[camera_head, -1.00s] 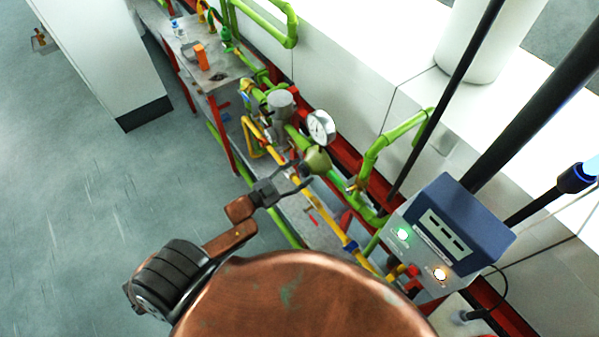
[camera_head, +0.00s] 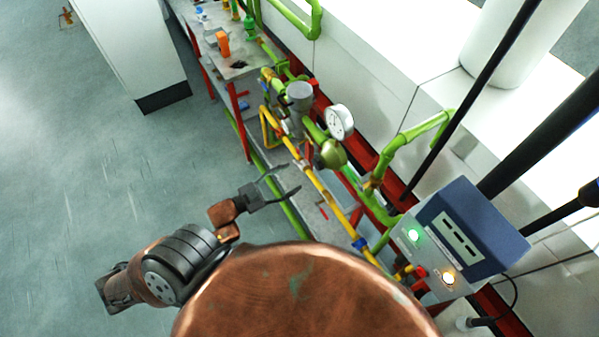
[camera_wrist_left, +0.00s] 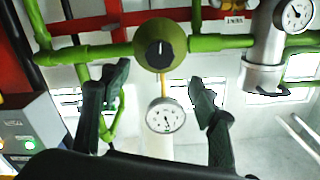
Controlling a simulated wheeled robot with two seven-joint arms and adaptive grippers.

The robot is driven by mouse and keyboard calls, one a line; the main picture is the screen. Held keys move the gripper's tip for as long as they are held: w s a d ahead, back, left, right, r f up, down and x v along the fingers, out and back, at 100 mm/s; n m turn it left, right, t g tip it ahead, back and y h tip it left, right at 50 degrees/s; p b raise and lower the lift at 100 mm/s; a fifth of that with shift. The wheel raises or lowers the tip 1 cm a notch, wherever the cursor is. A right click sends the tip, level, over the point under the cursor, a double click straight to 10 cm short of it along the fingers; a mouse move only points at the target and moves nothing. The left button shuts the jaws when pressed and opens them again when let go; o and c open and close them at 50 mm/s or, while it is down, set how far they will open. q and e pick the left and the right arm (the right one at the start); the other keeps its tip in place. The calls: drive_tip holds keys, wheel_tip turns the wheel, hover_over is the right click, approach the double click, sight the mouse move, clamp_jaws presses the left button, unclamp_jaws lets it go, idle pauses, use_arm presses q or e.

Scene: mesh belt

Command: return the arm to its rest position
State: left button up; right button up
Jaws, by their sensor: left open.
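My left arm's copper and black links (camera_head: 180,265) come in from the lower left in the head view. My left gripper (camera_head: 284,182) is open and empty, over the floor and lower shelf, to the left of the pipework. It is apart from the round green valve body (camera_head: 333,153). In the left wrist view the two dark fingers (camera_wrist_left: 158,95) are spread wide, with nothing between them. Beyond them are the green valve body with its black knob (camera_wrist_left: 160,47) and a white dial gauge (camera_wrist_left: 166,115). My right gripper is not in view.
Green and yellow pipes (camera_head: 320,190) run along a red-framed bench. A blue and grey control box (camera_head: 459,238) with lit green and orange lamps stands at right. A small table (camera_head: 240,68) holds an orange item.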

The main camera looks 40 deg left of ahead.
use_arm(q)
drive_tip(key=shift+s+a, duration=0.2)
drive_tip(key=shift+s, duration=0.35)
drive_tip(key=s+a+f+n+g+y+b, duration=0.2)
drive_tip(key=s+a+f, duration=0.1)
drive_tip(key=f, duration=1)
drive_tip(key=s+a+f+n+g+y+b, duration=0.1)
drive_tip(key=s+a+f+g+y, duration=0.15)
drive_tip(key=f, duration=1.05)
drive_tip(key=s+a+f+n+g+y+b, duration=0.2)
drive_tip(key=s+a+f, duration=0.15)
drive_tip(key=f, duration=0.85)
drive_tip(key=s+d+f+n+g+b, duration=0.1)
drive_tip(key=s+d+f+g, duration=0.3)
drive_tip(key=s+f, duration=0.9)
drive_tip(key=s+d+f+n+g+b, duration=0.1)
drive_tip(key=s+d+f+g+b, duration=0.1)
drive_tip(key=s+d+f+g, duration=0.3)
drive_tip(key=s+d+f, duration=0.3)
drive_tip(key=s+f, duration=0.4)
drive_tip(key=s, duration=0.2)
drive_tip(key=shift+f+b, duration=0.35)
drive_tip(key=shift+b, duration=0.05)
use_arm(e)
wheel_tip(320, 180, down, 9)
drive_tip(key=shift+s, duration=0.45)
